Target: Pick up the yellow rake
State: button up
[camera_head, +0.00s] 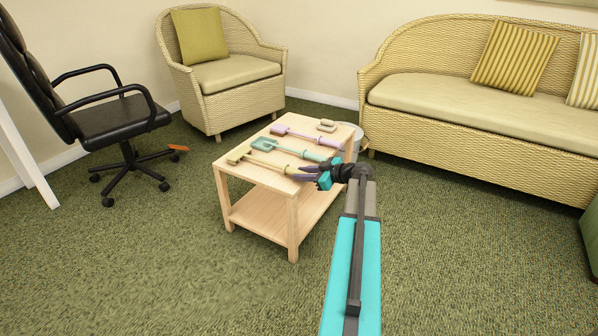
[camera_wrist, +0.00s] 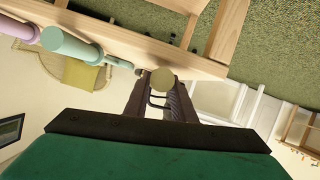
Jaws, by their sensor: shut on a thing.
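The yellow rake (camera_head: 262,162) lies on the light wooden table (camera_head: 248,177), near its front edge. Its head points left and its handle points right, towards my gripper. My gripper (camera_head: 303,173) is at the handle end, over the table's right edge, and is shut on the handle. In the wrist view the round yellow handle end of the rake (camera_wrist: 162,80) shows at the tips of my gripper's dark fingers (camera_wrist: 160,97). I cannot tell whether the rake is lifted off the tabletop.
A teal shovel (camera_head: 285,149) and a pink-purple tool (camera_head: 305,136) lie behind the rake, roughly parallel. A small beige object (camera_head: 327,126) sits at the table's back. An office chair (camera_head: 120,117), an armchair (camera_head: 232,85) and a sofa (camera_head: 480,125) stand around. Carpet in front is clear.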

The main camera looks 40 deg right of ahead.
jog(key=shift+r, duration=0.5)
notch_tip(320, 180, up, 3)
jog(key=shift+f+p, duration=0.2)
jog(key=shift+p, duration=0.75)
jog(key=s+a+p, duration=0.2)
jog(key=s, duration=0.5)
jog(key=s+a+p, duration=0.2)
jog(key=s+a, duration=0.1)
jog(key=s, duration=0.5)
jog(key=shift+r, duration=0.45)
jog(key=shift+a, duration=0.1)
